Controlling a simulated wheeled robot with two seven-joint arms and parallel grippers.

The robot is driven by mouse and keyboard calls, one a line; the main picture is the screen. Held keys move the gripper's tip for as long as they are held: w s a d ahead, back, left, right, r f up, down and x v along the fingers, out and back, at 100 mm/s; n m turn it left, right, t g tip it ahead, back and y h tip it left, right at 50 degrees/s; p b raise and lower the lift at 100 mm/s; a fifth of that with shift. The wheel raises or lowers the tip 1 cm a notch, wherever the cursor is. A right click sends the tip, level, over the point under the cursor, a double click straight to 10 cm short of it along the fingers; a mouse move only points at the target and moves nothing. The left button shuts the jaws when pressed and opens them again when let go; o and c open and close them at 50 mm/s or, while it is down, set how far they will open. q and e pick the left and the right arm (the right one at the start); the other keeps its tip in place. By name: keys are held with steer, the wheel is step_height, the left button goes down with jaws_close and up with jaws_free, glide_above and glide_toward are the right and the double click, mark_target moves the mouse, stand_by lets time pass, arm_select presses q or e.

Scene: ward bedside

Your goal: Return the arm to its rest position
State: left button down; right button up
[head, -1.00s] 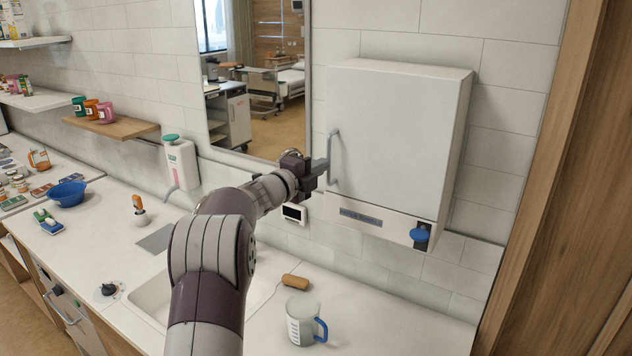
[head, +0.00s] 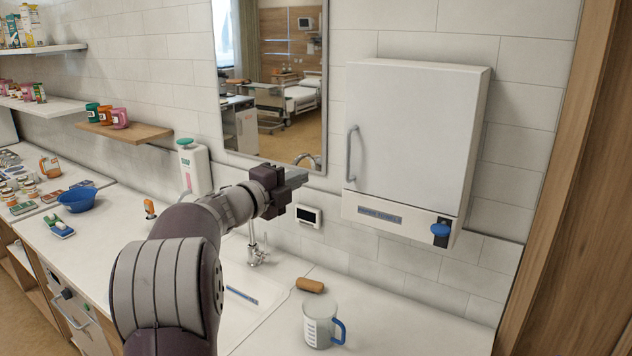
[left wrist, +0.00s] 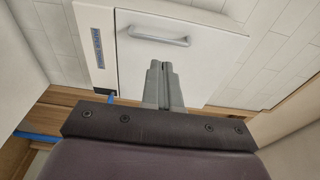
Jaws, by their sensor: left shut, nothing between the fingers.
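My left gripper (head: 294,178) is shut and empty in front of the wall, left of the white wall cabinet (head: 418,130). It is apart from the cabinet's grey handle (head: 352,153). The cabinet door looks closed. In the left wrist view my shut fingers (left wrist: 160,80) point toward the cabinet door (left wrist: 200,60) and its handle (left wrist: 158,36). My left arm comes up from the bottom of the head view and hides part of the sink and counter. My right gripper is not in view.
A tap (head: 257,250) rises behind the sink. A mirror (head: 270,85) and a small display (head: 309,216) are on the wall. A soap dispenser (head: 195,165) stands left.

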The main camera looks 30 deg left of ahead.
arm_select(q)
steer(key=s+a+f+n+g+y, duration=0.2)
steer(key=a+f+n+y, duration=0.5)
steer(key=n, duration=0.3)
steer(key=s+d+f+n+g+y, duration=0.1)
steer(key=s+d+f+n+g, duration=0.25)
steer(key=f, duration=0.35)
steer(key=s+d+f+n+g, duration=0.2)
steer(key=s+f+n+g, duration=0.25)
steer(key=f, duration=0.25)
steer(key=s+d+f+n+g+h, duration=0.1)
steer(key=s+d+f+g+h, duration=0.1)
steer(key=s+d+f, duration=0.3)
steer(key=s+d+f+n+g+h, duration=0.1)
steer(key=s+d+f+g, duration=0.3)
steer(key=s+d, duration=1)
steer(key=d+h, duration=0.1)
steer(key=d, duration=0.2)
steer(key=shift+f, duration=0.4)
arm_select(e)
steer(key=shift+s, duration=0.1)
